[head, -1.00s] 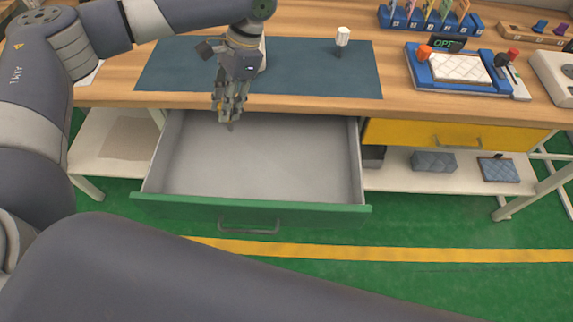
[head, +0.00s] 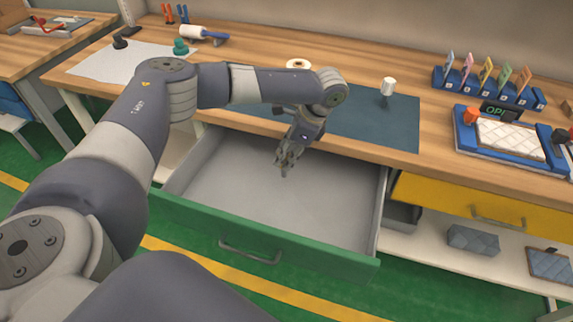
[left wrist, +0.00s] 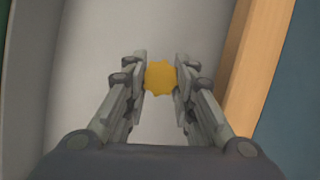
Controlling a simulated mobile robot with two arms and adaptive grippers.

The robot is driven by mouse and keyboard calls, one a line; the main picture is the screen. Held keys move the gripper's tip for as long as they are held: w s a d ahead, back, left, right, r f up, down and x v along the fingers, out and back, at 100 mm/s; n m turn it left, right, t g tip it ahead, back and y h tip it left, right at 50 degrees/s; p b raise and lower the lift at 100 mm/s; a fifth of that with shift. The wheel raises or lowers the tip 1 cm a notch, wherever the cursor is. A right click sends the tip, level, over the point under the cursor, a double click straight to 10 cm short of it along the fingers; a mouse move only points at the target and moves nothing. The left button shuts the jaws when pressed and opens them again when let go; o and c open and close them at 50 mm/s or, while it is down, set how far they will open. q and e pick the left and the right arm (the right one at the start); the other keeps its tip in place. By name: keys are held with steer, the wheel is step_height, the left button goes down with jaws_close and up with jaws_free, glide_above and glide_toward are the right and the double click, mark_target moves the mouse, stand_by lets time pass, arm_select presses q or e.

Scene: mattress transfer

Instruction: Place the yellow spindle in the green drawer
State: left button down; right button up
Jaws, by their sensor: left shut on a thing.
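The yellow spindle (left wrist: 160,77) shows in the left wrist view as a yellow, rounded, slightly lobed piece between the fingertips of my left gripper (left wrist: 161,80). The gripper is shut on it. In the head view my left gripper (head: 287,157) points down over the open green drawer (head: 320,248), near its back edge by the table. The spindle is hard to make out there. The drawer is pulled out, with a grey, empty-looking inside and a green front with a handle. My right gripper is not in view.
The wooden table (head: 436,150) edge runs just behind the drawer, with a dark blue mat (head: 360,118) on top. A white-topped spindle (head: 388,87) stands on the mat. A closed yellow drawer (head: 450,202) is at the right. A blue rack (head: 485,92) stands farther back.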

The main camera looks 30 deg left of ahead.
arm_select(q)
step_height(320, 180, down, 3)
steer(key=shift+f, duration=0.25)
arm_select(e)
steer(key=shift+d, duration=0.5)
arm_select(q)
steer(key=shift+s, duration=0.1)
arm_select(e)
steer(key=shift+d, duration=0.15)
arm_select(q)
steer(key=c, duration=1.6)
jaws_free()
steer(key=shift+f, duration=0.15)
steer(key=shift+r, duration=0.25)
steer(key=v, duration=1.2)
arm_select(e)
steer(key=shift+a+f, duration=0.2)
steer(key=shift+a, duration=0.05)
